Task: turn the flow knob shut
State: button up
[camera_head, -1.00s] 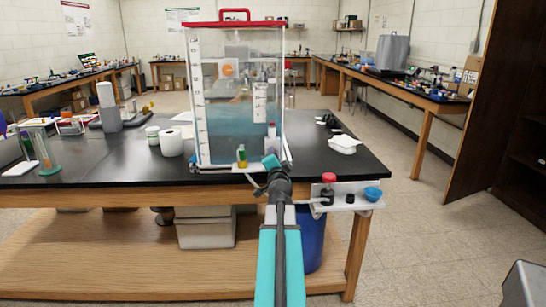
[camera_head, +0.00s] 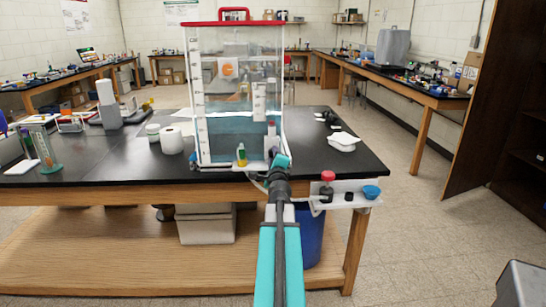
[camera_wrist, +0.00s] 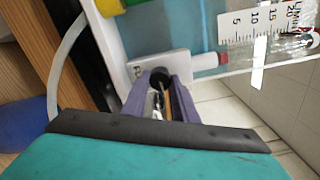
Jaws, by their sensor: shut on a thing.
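A small dark round knob (camera_wrist: 160,75) shows in the wrist view, in front of a white block (camera_wrist: 183,65) with dark lettering too small to read. My gripper (camera_wrist: 161,87) has its two purple-grey fingers closed around the knob, one on each side. In the head view my gripper (camera_head: 281,162) is at the lower right front corner of a clear tank (camera_head: 205,130) with a red lid. The knob is hidden there behind my gripper and wrist. The tank holds blue water and carries white scales.
A pale hose (camera_wrist: 66,55) curves nearby. The black bench top (camera_head: 110,170) is partly clear.

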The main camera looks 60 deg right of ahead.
jog(key=shift+d+r+m, duration=0.15)
jog(key=shift+m, duration=0.35)
jog(key=o, duration=1.1)
jog(key=shift+c, duration=0.2)
jog(key=shift+a, duration=0.25)
